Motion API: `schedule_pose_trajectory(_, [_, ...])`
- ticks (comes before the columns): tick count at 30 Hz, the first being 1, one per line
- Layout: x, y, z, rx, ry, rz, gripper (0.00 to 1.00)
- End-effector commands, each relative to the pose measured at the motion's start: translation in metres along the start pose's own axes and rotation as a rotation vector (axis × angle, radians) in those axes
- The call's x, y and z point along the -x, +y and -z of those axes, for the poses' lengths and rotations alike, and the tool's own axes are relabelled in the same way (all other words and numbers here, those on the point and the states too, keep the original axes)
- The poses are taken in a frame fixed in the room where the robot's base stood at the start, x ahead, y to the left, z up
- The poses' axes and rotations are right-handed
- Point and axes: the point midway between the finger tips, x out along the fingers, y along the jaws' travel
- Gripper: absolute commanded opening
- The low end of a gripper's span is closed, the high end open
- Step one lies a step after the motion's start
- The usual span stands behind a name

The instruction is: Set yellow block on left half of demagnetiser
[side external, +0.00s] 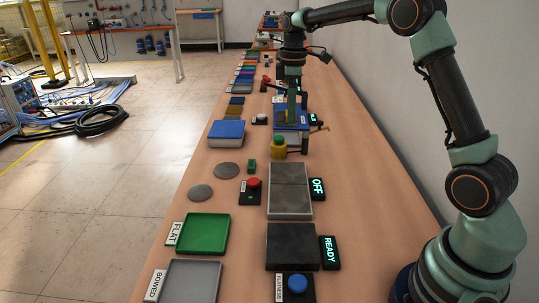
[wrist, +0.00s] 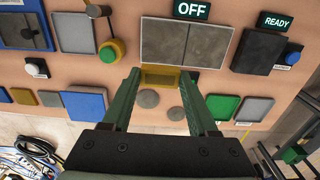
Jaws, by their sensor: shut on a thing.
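The yellow block (wrist: 161,77) is between my gripper's fingertips in the wrist view. My gripper (wrist: 161,78) is shut on it, with the green fingers at either side. In the side view my gripper (side external: 291,100) points down from the end of my arm, in line with a blue device; its height there is hard to judge. The demagnetiser (side external: 290,190) is a grey two-part plate beside the OFF display. In the wrist view the demagnetiser (wrist: 168,40) lies past the fingertips, and its two halves look bare. The block appears apart from it.
A yellow post with a green top (side external: 278,147) stands beyond the demagnetiser. A red button (side external: 253,183) and grey discs (side external: 200,192) lie to its left. A dark plate (side external: 291,246) with a READY display, a green tray (side external: 205,233) and a grey tray (side external: 190,281) are nearer.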

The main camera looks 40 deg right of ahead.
Motion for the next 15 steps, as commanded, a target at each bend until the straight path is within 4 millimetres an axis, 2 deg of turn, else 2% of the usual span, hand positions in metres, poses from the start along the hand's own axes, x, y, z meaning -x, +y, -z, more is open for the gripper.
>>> schedule_pose_trajectory(1, [-0.014,-0.001,0.0,0.0,-0.003,0.004,0.0])
schedule_pose_trajectory(9, [-0.08,-0.001,0.0,0.0,-0.002,0.004,0.0])
schedule_pose_trajectory(15, [-0.116,-0.001,0.001,0.0,-0.001,0.001,0.0])
